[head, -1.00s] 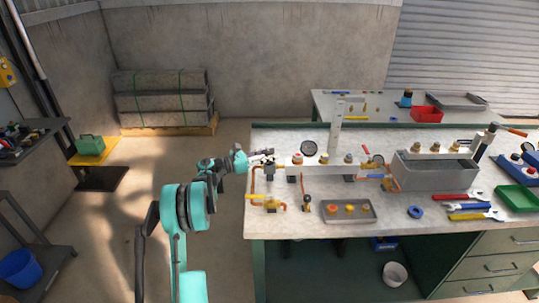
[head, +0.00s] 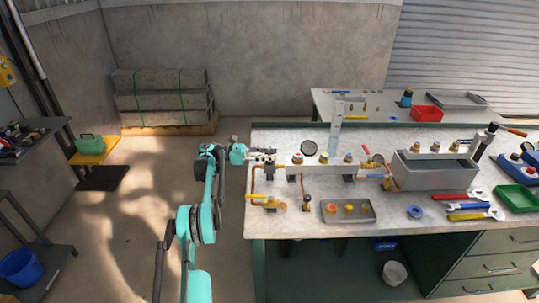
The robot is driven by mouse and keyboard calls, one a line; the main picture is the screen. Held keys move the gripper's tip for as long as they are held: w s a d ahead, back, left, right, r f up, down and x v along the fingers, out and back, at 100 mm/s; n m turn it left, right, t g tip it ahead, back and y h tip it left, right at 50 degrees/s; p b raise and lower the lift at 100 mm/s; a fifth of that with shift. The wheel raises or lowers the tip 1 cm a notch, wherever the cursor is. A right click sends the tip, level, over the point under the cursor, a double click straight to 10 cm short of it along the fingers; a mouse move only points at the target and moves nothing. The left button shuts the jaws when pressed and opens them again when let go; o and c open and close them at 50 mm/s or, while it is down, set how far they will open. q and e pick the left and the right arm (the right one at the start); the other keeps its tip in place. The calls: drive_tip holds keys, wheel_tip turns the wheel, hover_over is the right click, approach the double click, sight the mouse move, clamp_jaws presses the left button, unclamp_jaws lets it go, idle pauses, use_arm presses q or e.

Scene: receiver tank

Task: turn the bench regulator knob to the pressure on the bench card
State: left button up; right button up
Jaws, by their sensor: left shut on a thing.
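My left gripper (head: 264,157) reaches in from the left at the left end of the pale manifold (head: 325,160) on the bench. It is shut at the top of the bench regulator (head: 270,174), on what seems to be its knob, which the fingers mostly hide. A tall clear upright piece (head: 336,130) rises behind the manifold. I cannot make out a bench card or its figure. My right gripper is not in view.
A yellow-handled valve (head: 268,202) and copper pipes sit below the gripper near the bench's left edge. A grey tray with caps (head: 348,220), a metal tank (head: 434,172), wrenches (head: 470,207) and a green tray (head: 518,197) lie further right.

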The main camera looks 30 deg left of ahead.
sight(270, 151)
use_arm(q)
drive_tip(key=o, duration=1.2)
wheel_tip(270, 151, up, 10)
